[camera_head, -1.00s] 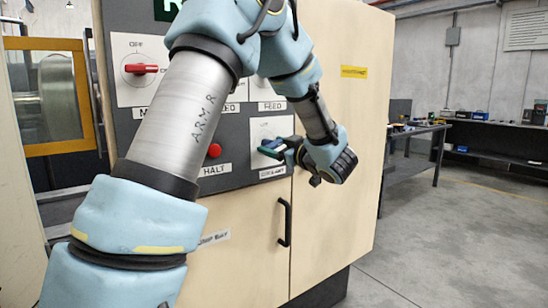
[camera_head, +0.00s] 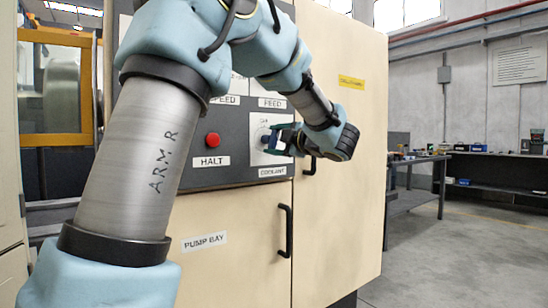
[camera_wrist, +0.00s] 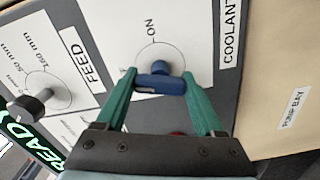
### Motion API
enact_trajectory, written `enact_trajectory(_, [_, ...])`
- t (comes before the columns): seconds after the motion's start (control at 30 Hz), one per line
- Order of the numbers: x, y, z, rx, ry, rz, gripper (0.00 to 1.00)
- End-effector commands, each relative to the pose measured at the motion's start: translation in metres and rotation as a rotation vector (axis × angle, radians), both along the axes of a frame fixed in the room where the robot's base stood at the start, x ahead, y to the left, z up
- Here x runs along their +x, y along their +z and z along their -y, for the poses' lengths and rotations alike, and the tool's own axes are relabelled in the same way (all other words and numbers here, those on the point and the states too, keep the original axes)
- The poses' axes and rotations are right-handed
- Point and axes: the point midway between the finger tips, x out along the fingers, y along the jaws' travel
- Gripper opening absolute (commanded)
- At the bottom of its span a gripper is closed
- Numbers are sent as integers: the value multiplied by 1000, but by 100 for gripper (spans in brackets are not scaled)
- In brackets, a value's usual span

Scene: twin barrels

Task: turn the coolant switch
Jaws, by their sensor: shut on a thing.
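The coolant switch is a blue bar-shaped knob (camera_wrist: 160,85) on a white plate, with a printed ring and an "ON" mark above it in the wrist view. The bar lies across that view, between my green fingertips. My gripper (camera_wrist: 161,91) is shut on the bar, one finger at each end. In the head view my gripper (camera_head: 275,140) is at the coolant plate (camera_head: 260,122), above the COOLANT label (camera_head: 272,172). The fingers and wrist hide much of the knob there, and I cannot read which mark it points at.
A red HALT button (camera_head: 212,140) is left of the coolant plate. A black FEED knob (camera_wrist: 35,103) shows left in the wrist view. The PUMP BAY door has a black handle (camera_head: 285,230) below. A dark workbench (camera_head: 415,185) stands right, with open floor before it.

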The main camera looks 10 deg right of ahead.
Motion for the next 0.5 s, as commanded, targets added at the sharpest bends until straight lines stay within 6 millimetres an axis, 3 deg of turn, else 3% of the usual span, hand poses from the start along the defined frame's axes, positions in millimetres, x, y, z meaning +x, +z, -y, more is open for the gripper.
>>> enact_trajectory(0.03, [-1, -8, 0, -37, 0, 16, 14])
enact_trajectory(0.5, [0, -4, 0, -260, 0, 121, 14])
